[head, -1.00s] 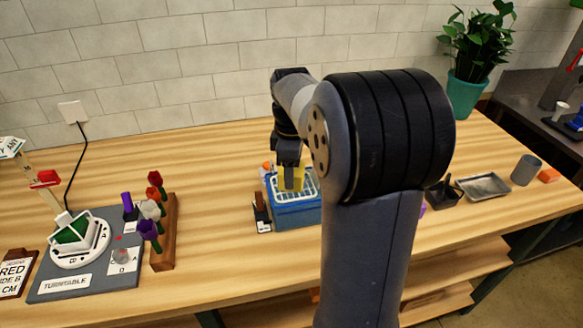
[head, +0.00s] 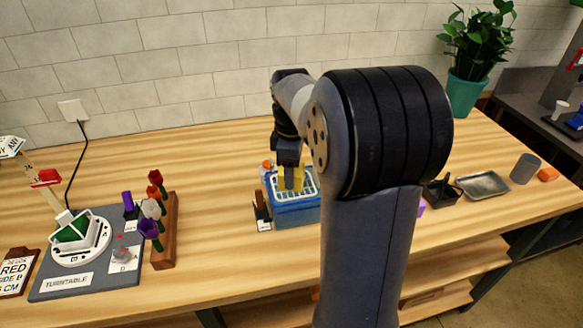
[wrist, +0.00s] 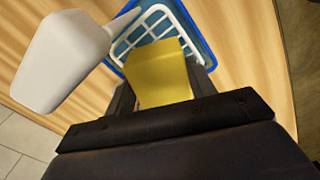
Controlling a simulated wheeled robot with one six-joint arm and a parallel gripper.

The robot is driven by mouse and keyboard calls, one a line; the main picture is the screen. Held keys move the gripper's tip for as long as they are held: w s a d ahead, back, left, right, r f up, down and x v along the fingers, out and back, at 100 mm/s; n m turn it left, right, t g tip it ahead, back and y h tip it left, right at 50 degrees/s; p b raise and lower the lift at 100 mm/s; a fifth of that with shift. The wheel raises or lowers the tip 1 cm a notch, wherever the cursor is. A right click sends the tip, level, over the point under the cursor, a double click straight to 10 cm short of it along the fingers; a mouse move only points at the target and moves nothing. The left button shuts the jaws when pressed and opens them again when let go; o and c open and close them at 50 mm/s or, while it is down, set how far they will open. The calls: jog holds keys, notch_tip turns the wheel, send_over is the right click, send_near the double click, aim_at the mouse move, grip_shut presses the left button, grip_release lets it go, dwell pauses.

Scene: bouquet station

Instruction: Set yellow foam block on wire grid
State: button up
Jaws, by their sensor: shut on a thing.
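My gripper (head: 289,172) is at the blue bin near the middle of the bench. It is shut on the yellow foam block (head: 292,178), which also shows between the jaws in the wrist view (wrist: 160,74). The white wire grid (head: 308,186) lies across the top of the blue bin (head: 297,211). In the wrist view the grid (wrist: 148,22) shows beyond the block. The block is over the grid; I cannot tell whether it touches it. The block's lower end is partly hidden.
A turntable (head: 60,282) and a wooden rack (head: 167,240) with several flowers stand at the left. A small dark stand (head: 262,212) is beside the bin. A metal tray (head: 484,185) and a grey cup (head: 524,168) are at the right. Bench between rack and bin is clear.

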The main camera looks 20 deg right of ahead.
jog(key=o, duration=1)
jog(key=shift+o, duration=0.5)
jog(key=o, duration=0.3)
jog(key=shift+o, duration=0.2)
jog(key=shift+r+p, duration=3.3)
jog(key=shift+r, duration=0.25)
jog(key=shift+f, duration=0.2)
